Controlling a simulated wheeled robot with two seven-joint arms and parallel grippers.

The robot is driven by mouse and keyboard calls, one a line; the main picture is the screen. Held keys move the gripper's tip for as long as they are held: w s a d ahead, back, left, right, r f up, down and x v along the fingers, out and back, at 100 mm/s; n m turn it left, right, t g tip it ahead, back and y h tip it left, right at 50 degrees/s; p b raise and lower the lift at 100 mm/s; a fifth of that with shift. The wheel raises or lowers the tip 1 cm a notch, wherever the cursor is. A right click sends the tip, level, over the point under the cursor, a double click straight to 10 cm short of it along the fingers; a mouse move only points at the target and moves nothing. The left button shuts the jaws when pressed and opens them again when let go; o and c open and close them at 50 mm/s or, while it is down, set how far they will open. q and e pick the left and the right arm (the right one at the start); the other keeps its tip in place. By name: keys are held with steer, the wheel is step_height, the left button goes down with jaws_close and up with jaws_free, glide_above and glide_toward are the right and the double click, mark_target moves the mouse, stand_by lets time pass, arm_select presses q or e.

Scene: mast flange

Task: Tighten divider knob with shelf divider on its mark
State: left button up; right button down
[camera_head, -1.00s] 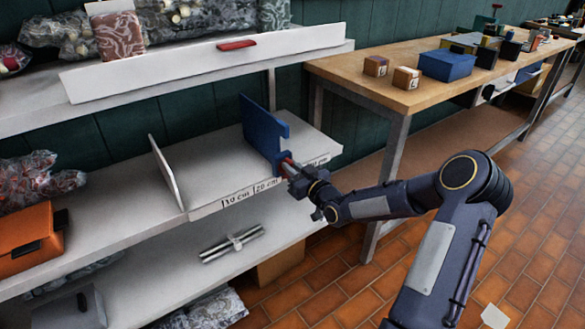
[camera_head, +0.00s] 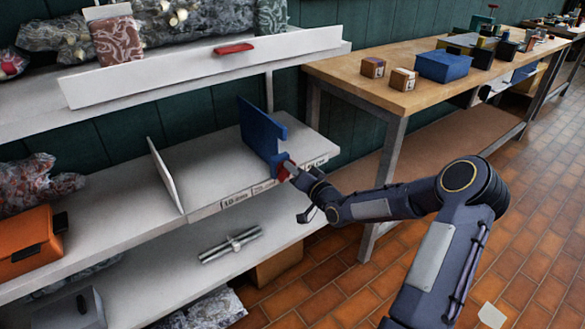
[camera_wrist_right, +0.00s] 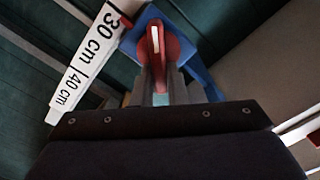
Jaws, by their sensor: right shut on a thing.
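The blue shelf divider (camera_head: 262,135) stands upright on the middle shelf, with its foot at the front edge. Its red knob (camera_head: 283,173) sits at that foot and shows in the right wrist view (camera_wrist_right: 165,45) with a white line on it. My right gripper (camera_wrist_right: 160,90) is shut on the knob, a finger on each side; it also shows in the head view (camera_head: 291,169). The scale strip (camera_wrist_right: 90,55) reads 30 cm and 40 cm beside the divider's foot. I cannot tell exactly which mark the divider meets. My left gripper is out of view.
A white divider (camera_head: 165,175) stands further left on the shelf (camera_head: 205,165). An orange box (camera_head: 28,243) sits at the left. A metal tube piece (camera_head: 230,244) lies on the lower shelf. A wooden workbench (camera_head: 345,75) with boxes stands to the right.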

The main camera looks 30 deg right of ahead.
steer(key=shift+d+f+m+p, duration=0.1)
steer(key=shift+f+m+p, duration=0.1)
steer(key=shift+m, duration=1.25)
steer(key=shift+d+f+m+p, duration=0.1)
steer(key=shift+f+m+p, duration=0.15)
steer(key=shift+m, duration=1.15)
steer(key=shift+d+f+m+p, duration=0.1)
steer(key=shift+f+m+p, duration=0.1)
steer(key=shift+m, duration=1.25)
steer(key=c, duration=1.4)
jaws_free()
steer(key=shift+c, duration=0.2)
steer(key=s+p, duration=0.1)
steer(key=s, duration=0.7)
steer(key=shift+d, duration=0.3)
steer(key=shift+w, duration=0.1)
